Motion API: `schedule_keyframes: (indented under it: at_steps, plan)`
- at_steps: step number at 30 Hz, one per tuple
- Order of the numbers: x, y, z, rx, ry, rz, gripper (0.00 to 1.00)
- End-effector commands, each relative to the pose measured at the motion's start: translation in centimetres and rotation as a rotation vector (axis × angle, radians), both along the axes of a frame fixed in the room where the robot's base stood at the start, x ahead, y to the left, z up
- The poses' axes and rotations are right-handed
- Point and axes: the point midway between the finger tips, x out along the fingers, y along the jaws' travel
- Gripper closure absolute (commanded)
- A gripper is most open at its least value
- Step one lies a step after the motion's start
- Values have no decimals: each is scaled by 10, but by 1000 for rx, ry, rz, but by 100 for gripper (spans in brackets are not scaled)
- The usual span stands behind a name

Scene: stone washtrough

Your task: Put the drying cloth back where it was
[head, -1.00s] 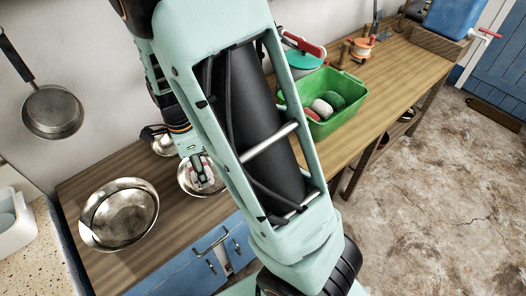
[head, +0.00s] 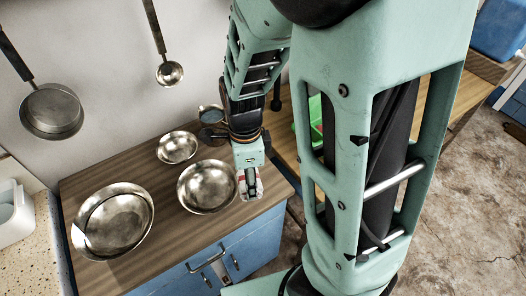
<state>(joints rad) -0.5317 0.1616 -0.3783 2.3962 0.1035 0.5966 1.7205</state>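My gripper (head: 249,186) points down at the right end of the wooden counter, just right of a metal bowl (head: 207,187). A small pale and reddish patch shows at its fingertips. I cannot tell whether this is the drying cloth or part of the gripper. I also cannot tell whether the fingers are open or shut. No drying cloth is clearly recognisable elsewhere. My arm hides much of the right side of the view.
A large metal bowl (head: 113,222) and a smaller one (head: 177,147) stand on the counter (head: 160,205). A pan (head: 51,111) and a ladle (head: 169,73) hang on the wall. A green tub (head: 316,112) is mostly hidden behind my arm. A blue container (head: 497,30) stands far right.

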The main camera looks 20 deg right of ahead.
Motion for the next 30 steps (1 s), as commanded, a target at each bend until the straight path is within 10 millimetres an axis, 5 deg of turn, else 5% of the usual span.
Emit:
schedule_keyframes:
  at_steps: [5, 19, 30]
  plan:
    - [3, -2, -3, 1, 1, -4, 71]
    - [84, -38, -44, -1, 4, -6, 71]
    - [119, -50, -90, 1, 2, -2, 71]
